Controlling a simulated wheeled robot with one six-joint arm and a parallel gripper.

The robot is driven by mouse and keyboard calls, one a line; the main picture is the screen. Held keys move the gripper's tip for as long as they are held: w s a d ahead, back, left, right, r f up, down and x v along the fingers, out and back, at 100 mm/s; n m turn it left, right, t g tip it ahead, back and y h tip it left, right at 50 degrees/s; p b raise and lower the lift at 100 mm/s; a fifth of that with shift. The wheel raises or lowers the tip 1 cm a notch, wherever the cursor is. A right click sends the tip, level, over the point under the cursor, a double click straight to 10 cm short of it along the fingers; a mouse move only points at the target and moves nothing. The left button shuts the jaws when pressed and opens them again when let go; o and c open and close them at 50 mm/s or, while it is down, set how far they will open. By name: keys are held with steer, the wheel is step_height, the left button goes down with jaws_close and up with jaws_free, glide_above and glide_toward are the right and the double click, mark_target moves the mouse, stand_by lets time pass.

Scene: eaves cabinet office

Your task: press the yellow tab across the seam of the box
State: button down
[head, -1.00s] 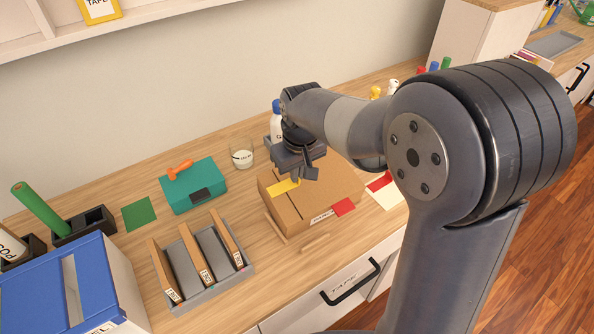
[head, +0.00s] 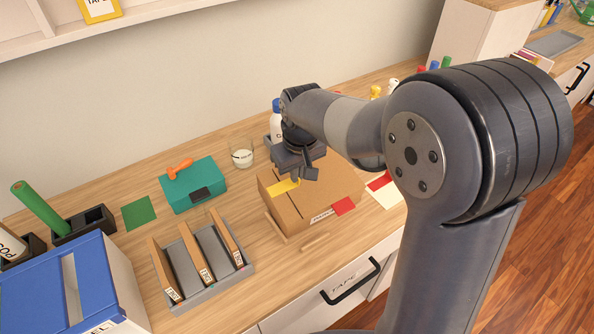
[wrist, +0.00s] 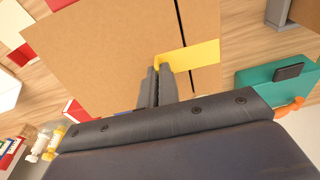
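The brown cardboard box (head: 335,187) sits on the bench below my gripper. Its dark seam (wrist: 180,13) runs across the top in the wrist view. The yellow tab (head: 281,187) lies on the top at the left side; in the wrist view the tab (wrist: 200,57) spans the seam. The tab's end by my fingertips looks turned up. My gripper (head: 303,174) is over the box top. In the wrist view its fingers (wrist: 158,72) are together, right at that end of the tab. Whether they touch or pinch it I cannot tell.
A teal box (head: 193,187) with an orange-handled tool stands to the left. A grey rack (head: 212,285) with upright wooden pieces is in front left. A white bottle (head: 276,125) and a glass jar (head: 242,154) stand behind. A red card (head: 343,206) is at the box's front edge.

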steer(key=shift+f, duration=0.15)
steer(key=c, duration=1.3)
jaws_free()
steer(key=shift+s+d+r+p, duration=0.1)
steer(key=shift+s+r+p, duration=0.05)
steer(key=shift+r+p, duration=0.8)
steer(key=shift+s+r+p, duration=0.15)
steer(key=shift+r+p, duration=0.5)
steer(key=shift+r, duration=0.45)
steer(key=shift+s+d+r+p, duration=0.1)
steer(key=shift+s+r+p, duration=0.05)
steer(key=shift+r+p, duration=0.8)
steer(key=shift+d, duration=0.1)
